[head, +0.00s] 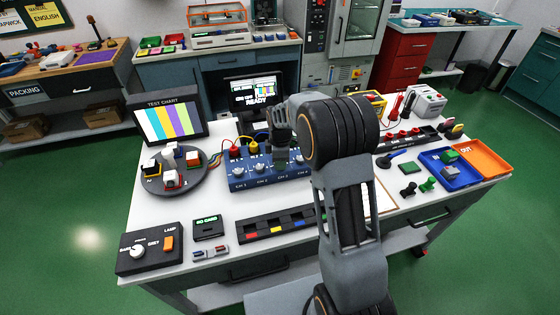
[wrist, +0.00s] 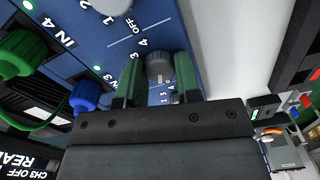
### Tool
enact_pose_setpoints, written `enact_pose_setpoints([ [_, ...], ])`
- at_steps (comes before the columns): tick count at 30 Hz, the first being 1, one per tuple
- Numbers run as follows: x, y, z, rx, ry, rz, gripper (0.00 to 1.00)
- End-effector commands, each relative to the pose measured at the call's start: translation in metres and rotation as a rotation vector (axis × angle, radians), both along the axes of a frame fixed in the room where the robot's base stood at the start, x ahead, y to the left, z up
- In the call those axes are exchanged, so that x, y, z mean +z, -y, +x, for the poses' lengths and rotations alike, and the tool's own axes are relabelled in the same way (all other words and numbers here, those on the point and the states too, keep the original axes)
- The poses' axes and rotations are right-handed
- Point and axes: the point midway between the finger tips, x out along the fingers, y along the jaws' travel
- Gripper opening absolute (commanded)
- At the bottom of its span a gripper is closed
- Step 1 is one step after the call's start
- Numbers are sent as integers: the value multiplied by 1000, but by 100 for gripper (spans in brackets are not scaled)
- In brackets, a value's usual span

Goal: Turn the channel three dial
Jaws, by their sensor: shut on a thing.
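The blue channel box (head: 252,183) sits mid-table in the head view, with a row of pale dials and colored plugs. My gripper (head: 281,160) reaches down onto it and hides the channel three dial there. In the wrist view, the grey channel three dial (wrist: 158,66) sits between my two green fingertips, which are shut on it. The channel four dial (wrist: 113,5) is cut off at the top edge. A blue plug (wrist: 86,96) and a green plug (wrist: 22,50) sit in the box's sockets.
A screen reading READY (head: 256,97) stands behind the box, and a test chart monitor (head: 168,121) at left. A round turntable (head: 150,183) with cups is left of the box. A black strip (head: 275,228) lies in front. Blue and orange trays (head: 487,165) are at right.

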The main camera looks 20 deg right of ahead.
Motion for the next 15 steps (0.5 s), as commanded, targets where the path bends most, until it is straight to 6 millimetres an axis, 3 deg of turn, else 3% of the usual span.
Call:
enact_pose_setpoints([
  [15,1,0,1,229,3,0,8],
])
